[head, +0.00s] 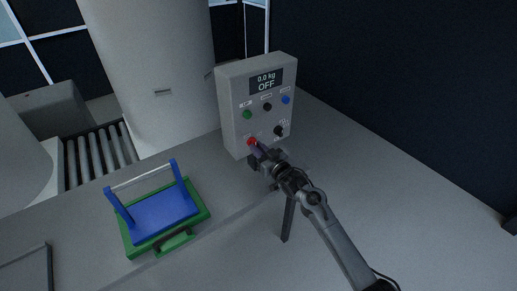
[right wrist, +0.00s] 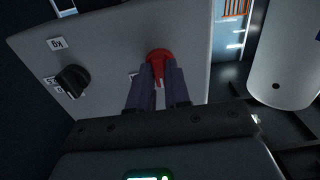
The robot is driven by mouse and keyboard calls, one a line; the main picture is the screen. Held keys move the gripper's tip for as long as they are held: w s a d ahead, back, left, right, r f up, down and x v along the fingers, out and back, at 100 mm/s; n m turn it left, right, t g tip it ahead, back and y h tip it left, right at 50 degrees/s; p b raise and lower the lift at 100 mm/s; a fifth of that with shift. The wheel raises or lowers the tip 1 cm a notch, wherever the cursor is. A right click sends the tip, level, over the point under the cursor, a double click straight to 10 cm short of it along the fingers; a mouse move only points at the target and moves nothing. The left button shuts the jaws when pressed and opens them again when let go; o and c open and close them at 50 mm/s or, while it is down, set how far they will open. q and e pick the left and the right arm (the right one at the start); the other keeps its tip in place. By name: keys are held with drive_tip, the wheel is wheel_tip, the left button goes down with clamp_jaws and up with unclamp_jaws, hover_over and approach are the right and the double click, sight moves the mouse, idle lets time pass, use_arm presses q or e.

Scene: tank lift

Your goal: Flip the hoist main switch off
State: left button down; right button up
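The grey hoist control box (head: 233,92) stands on the bench in the head view, its display (head: 266,81) reading "0.0 kg OFF". A red switch (head: 252,141) sits low on its front face; it also shows in the right wrist view (right wrist: 159,54). My right gripper (head: 258,149) is at the red switch. In the right wrist view, its two dark fingers (right wrist: 158,75) lie close together on either side of the red handle and appear closed on it. The fingers partly hide the switch, so its exact angle is unclear. My left gripper is not in view.
A black knob (head: 279,130) is right of the red switch. Green (head: 247,114), black (head: 267,106) and blue (head: 286,99) buttons are above. A blue handled carrier (head: 162,211) rests on a green tray (head: 205,213) at left. A roller conveyor (head: 100,154) lies behind.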

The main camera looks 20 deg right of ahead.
drive_tip(key=o, duration=0.4)
drive_tip(key=shift+c, duration=0.2)
drive_tip(key=shift+s, duration=0.15)
drive_tip(key=p+v, duration=0.2)
drive_tip(key=v, duration=0.8)
drive_tip(key=shift+s, duration=0.25)
drive_tip(key=shift+d, duration=0.1)
